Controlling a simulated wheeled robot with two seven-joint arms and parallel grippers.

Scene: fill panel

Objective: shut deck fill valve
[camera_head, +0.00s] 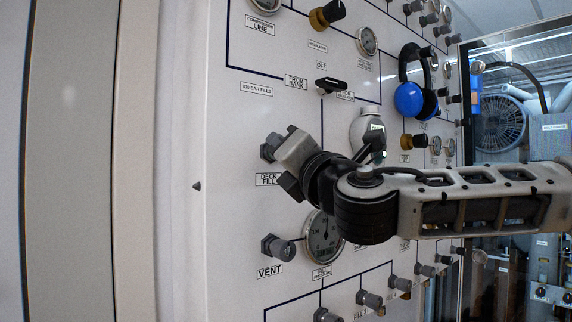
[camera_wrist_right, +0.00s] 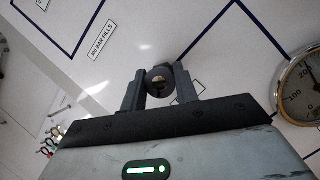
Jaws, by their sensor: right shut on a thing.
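The deck fill valve is a grey knob (camera_head: 269,148) on the white panel, just above its "DECK FILL" label (camera_head: 267,180). My right gripper (camera_head: 279,163) comes in from the right and has its fingers around the knob. In the right wrist view the knob (camera_wrist_right: 159,82) shows its round end between the two fingers of the gripper (camera_wrist_right: 160,90). The gripper is shut on it. The gripper and wrist hide part of the knob in the head view. My left gripper is not in view.
The vent knob (camera_head: 276,247) and a fill gauge (camera_head: 323,238) sit below my right gripper. A black selector handle (camera_head: 330,85) is above. Blue ear defenders (camera_head: 409,98) hang to the right. More knobs line the panel's lower part.

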